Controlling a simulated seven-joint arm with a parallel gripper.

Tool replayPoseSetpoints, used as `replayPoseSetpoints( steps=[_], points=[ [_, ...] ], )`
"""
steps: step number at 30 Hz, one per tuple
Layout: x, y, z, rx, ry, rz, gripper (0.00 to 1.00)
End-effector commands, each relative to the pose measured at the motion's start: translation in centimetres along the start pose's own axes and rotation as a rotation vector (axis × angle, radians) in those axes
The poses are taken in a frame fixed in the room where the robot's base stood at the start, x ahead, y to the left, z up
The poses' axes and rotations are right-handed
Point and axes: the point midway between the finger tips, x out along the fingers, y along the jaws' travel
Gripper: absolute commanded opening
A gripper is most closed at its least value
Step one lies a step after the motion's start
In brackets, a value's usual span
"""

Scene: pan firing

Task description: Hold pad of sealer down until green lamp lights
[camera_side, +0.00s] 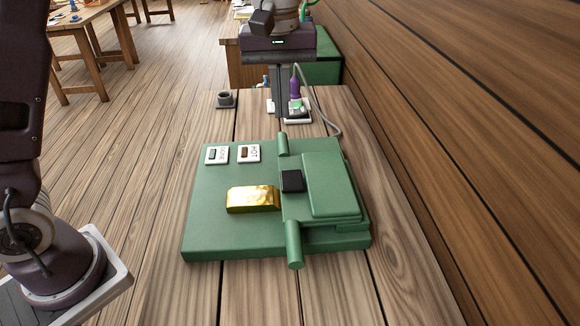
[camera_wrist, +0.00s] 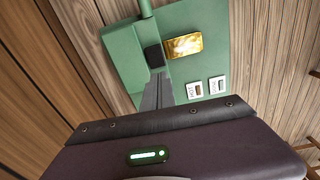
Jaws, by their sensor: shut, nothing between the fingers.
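The sealer is a green flat base (camera_side: 215,235) with a raised green arm block (camera_side: 328,185) on its right side. A small black pad (camera_side: 291,181) sits on the block's left edge; it also shows in the wrist view (camera_wrist: 153,55). A shiny gold piece (camera_side: 252,199) lies on the base beside the pad. Two white plates carry the lamps: DONE (camera_side: 217,155) and HOT (camera_side: 248,153). Both lamp windows look dark, neither green. My gripper (camera_side: 279,113) is shut and empty, pointing down beyond the sealer's far edge, apart from the pad.
A purple-handled tool (camera_side: 296,85) with a grey cable stands behind my gripper. A small grey cup (camera_side: 225,99) is at the back left of the wooden bench. A plank wall (camera_side: 480,130) runs along the right. The bench front (camera_side: 335,300) is clear.

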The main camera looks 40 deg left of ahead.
Motion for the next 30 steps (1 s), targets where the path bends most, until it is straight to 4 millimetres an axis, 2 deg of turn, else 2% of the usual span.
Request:
replayPoseSetpoints(
  steps=[1, 4, 14, 17, 30],
  points=[
    [0.8, 0.7, -0.3, -0.02, -0.008, -0.014, 0.0],
    [1.6, 1.4, -0.6, -0.048, -0.015, -0.027, 0.0],
    [1.8, 1.5, -0.6, -0.052, -0.016, -0.029, 0.0],
    [2.6, 1.5, -0.6, -0.052, -0.017, -0.03, 0.0],
    [11.9, 1.1, -0.4, -0.052, -0.019, -0.031, 0.0]
  ],
)
